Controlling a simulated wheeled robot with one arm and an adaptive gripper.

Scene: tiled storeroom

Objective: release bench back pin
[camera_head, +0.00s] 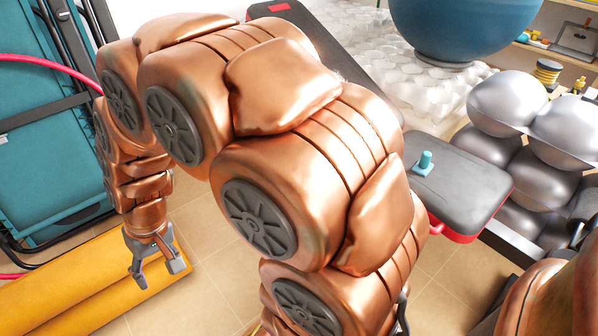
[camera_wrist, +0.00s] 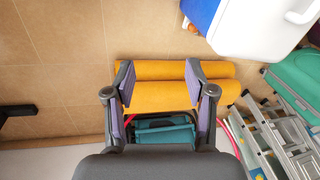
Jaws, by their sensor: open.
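A dark bench with red edging stands behind my arm in the head view. Its long back pad (camera_head: 322,45) slopes at the top middle, and its seat pad (camera_head: 468,185) is at right. A small teal knob-like piece on a flat base (camera_head: 425,163) rests on the seat pad. I cannot make out the back pin; my arm covers much of the bench. My gripper (camera_head: 160,274) is open and empty, low at left above yellow rolls, well away from the bench. The wrist view shows its spread fingers (camera_wrist: 160,86) too, and no bench.
Yellow rolls (camera_head: 95,275) lie on the tiled floor, also in the wrist view (camera_wrist: 170,96). A teal folded frame (camera_head: 45,170) and pink hoop (camera_head: 50,58) are at left. Silver balls (camera_head: 507,100) and a blue ball (camera_head: 462,28) are at right. The wrist view shows a cooler (camera_wrist: 255,35) and ladder (camera_wrist: 277,140).

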